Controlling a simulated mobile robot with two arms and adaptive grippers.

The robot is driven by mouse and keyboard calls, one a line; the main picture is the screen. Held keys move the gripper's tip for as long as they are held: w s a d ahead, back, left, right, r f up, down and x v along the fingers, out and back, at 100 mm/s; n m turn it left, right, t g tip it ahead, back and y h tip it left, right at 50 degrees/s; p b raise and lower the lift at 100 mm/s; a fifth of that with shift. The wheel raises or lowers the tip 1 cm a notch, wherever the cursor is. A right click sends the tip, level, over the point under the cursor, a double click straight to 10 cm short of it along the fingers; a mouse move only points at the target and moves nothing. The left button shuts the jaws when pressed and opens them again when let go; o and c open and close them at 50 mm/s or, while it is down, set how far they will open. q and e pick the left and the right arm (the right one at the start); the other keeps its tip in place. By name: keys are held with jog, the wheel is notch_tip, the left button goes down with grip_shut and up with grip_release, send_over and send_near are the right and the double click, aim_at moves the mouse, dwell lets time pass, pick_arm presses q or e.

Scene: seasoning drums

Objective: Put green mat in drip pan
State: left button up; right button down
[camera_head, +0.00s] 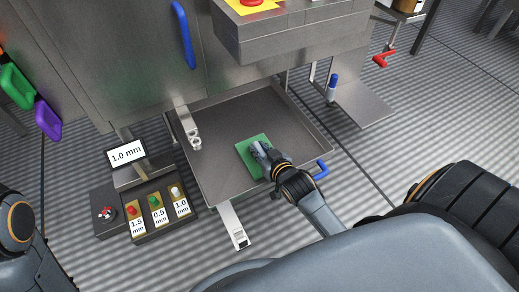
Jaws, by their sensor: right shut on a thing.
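The green mat (245,146) is a flat square over the right-centre part of the drip pan. The drip pan (213,196) is a shallow grey metal tray with raised rims and a blue handle at its right side. My right gripper (261,150) is shut on the green mat and covers part of it. I cannot tell whether the mat touches the pan floor. My left gripper is not in view; only part of an arm shows at the left edge.
A box with red, green and white pegs (158,212) and a 1.0 mm display (126,152) stand left of the pan. A blue-capped marker (333,87) stands on a metal shelf (364,106) at the right. The steel machine (130,60) rises behind.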

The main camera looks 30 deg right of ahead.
jog(key=shift+f, duration=0.1)
jog(key=c, duration=1.2)
grip_release()
